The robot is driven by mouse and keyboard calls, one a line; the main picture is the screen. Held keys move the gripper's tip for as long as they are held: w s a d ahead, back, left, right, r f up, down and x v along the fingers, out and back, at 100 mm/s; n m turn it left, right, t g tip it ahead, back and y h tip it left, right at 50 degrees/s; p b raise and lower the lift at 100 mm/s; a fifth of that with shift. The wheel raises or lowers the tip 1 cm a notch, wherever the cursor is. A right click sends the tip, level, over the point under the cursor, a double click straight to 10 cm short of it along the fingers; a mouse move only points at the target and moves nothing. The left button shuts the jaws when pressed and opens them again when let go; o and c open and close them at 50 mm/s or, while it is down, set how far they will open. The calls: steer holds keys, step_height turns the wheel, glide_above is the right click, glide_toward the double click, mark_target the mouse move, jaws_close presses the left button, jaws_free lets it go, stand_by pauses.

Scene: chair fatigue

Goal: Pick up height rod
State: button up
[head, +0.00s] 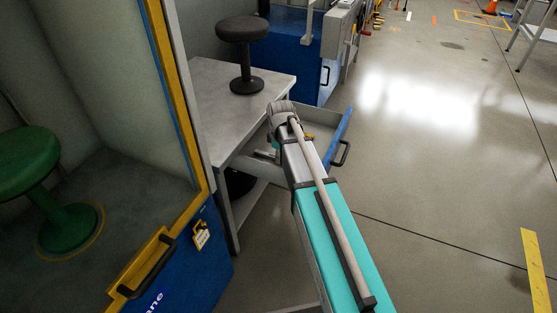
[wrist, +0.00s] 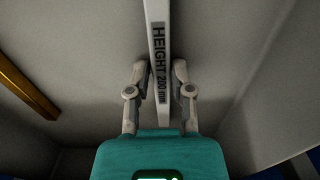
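The height rod (wrist: 159,60) is a pale bar marked "HEIGHT 200 mm". In the wrist view it runs from the top edge down between my two fingers, narrowing towards its lower end. In the head view my arm reaches over the open blue drawer (head: 347,131) beside the grey bench.
The grey bench (head: 212,98) bears a black stool (head: 243,45). A green stool (head: 52,190) stands in a yellow-edged booth at left. The floor (head: 430,150) at right is mostly clear, with a yellow strip (head: 537,270). In the wrist view a yellow bar (wrist: 27,88) shows at left.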

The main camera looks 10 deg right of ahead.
jaws_close()
steer(key=shift+r, duration=0.1)
step_height(320, 180, up, 3)
steer(key=p, duration=0.3)
steer(key=s+r+p, duration=0.9)
steer(key=s+p, duration=0.1)
steer(key=s, duration=0.4)
steer(key=shift+r, duration=0.4)
stand_by(0.3)
